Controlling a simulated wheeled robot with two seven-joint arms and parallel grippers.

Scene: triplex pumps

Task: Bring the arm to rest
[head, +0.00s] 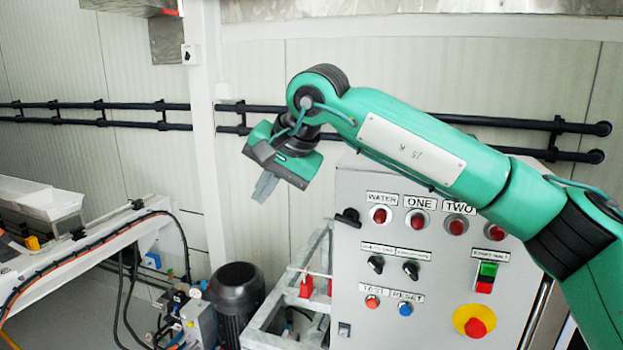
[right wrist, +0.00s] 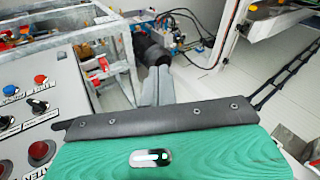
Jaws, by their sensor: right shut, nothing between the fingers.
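My right arm, green and grey, reaches in from the right of the head view, across the front of a grey control panel (head: 365,290). My right gripper (head: 264,188) hangs in the air up and to the left of the panel, fingers pointing down. Its fingers are together with nothing between them. In the right wrist view the shut fingers (right wrist: 157,86) point away toward a dark motor (right wrist: 150,48). The gripper touches nothing that I can see. My left gripper is not in view.
The panel carries red lamps, black switches, a blue reset button (head: 405,309) and a red emergency button (head: 476,327) on yellow. A metal frame (head: 290,290) and the dark motor (head: 237,290) stand left of it. Dark pipes (head: 100,105) run along the white wall. Free air surrounds the gripper.

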